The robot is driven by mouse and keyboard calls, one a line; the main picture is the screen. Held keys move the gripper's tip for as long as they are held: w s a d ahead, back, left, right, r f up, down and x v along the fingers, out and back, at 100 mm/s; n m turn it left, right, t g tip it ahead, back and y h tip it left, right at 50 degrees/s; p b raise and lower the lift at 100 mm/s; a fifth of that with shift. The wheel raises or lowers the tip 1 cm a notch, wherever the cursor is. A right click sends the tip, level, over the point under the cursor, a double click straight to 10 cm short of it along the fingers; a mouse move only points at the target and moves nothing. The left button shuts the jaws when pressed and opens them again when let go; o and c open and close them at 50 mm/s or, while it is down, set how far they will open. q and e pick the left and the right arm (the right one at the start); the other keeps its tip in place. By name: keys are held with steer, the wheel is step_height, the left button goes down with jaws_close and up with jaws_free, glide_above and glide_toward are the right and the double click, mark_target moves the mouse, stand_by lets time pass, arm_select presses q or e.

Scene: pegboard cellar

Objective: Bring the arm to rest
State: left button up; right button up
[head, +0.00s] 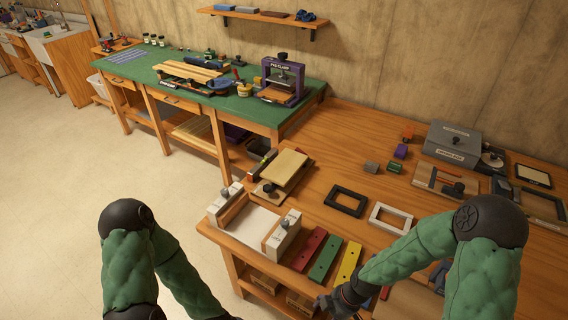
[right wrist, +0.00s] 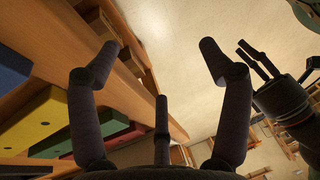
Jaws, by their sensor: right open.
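My right arm reaches in from the right in the head view, and its dark gripper (head: 328,302) is low at the table's front edge, by the colored bars. In the right wrist view my right gripper (right wrist: 159,46) is open, its fingers wide apart with nothing between them; pale floor shows behind. My left arm (head: 150,260) is bent at the lower left in the head view, its gripper below the frame. Dark fingers, apparently of my left gripper (right wrist: 260,60), show at the right of the right wrist view; their opening is unclear.
The wooden table (head: 345,130) holds a red bar (head: 309,250), a green bar (head: 325,259), a yellow bar (head: 348,263), a black frame (head: 345,200), a white frame (head: 390,218) and a white-ended fixture (head: 282,235). A green bench (head: 235,105) stands behind. Open floor (head: 60,180) lies left.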

steer(key=s+a+f+m, duration=0.1)
steer(key=f+m, duration=0.3)
steer(key=m, duration=0.4)
steer(key=s+a+f+m+t, duration=0.1)
steer(key=s+f+m, duration=0.3)
steer(key=m, duration=0.4)
steer(key=shift+a+f, duration=0.35)
steer(key=shift+a, duration=0.25)
